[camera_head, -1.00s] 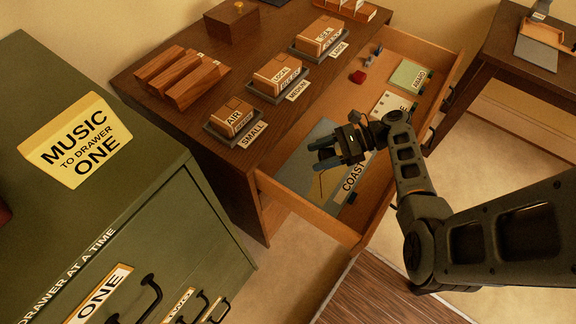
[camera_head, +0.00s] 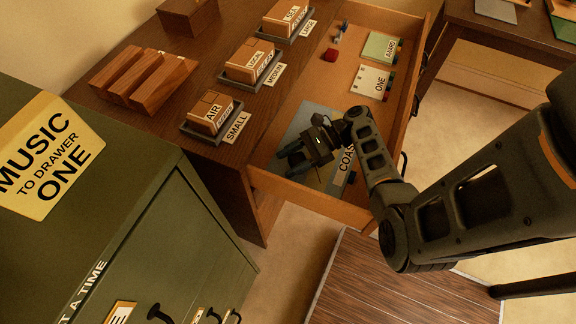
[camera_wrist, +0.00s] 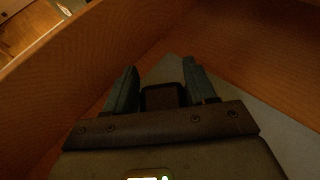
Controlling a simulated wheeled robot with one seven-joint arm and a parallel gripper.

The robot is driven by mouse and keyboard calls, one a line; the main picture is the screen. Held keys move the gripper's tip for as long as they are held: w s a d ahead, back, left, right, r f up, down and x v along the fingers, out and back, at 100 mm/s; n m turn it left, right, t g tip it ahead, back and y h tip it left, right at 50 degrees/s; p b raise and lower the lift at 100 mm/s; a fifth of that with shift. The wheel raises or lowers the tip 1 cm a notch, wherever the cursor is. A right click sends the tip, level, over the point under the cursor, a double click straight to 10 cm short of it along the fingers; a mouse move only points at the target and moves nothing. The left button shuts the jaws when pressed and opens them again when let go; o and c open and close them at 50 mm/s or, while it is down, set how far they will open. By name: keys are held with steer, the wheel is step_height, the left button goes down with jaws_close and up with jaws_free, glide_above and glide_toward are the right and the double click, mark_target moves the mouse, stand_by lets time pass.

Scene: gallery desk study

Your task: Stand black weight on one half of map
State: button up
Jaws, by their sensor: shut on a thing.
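The map (camera_head: 303,120) is a grey-blue sheet with a tan part, lying in the open drawer beside a COAST label (camera_head: 346,160). Its grey surface also shows in the wrist view (camera_wrist: 275,128). My gripper (camera_head: 288,162) is low inside the drawer, over the map's near-left part. In the wrist view, my gripper (camera_wrist: 160,88) is shut on the black weight (camera_wrist: 163,97), a dark block between the two blue-grey fingers. The weight's underside is hidden, so I cannot tell whether it touches the map. In the head view I cannot make out the weight.
The drawer's wooden front wall (camera_head: 312,201) and side wall stand close around my gripper. Farther back in the drawer are a ONE card (camera_head: 371,80), a green card (camera_head: 380,47) and a red object (camera_head: 330,55). Labelled boxes in trays, such as AIR (camera_head: 209,113), stand on the desk.

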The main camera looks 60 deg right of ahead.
steer(key=shift+f, duration=0.2)
steer(key=o, duration=1.4)
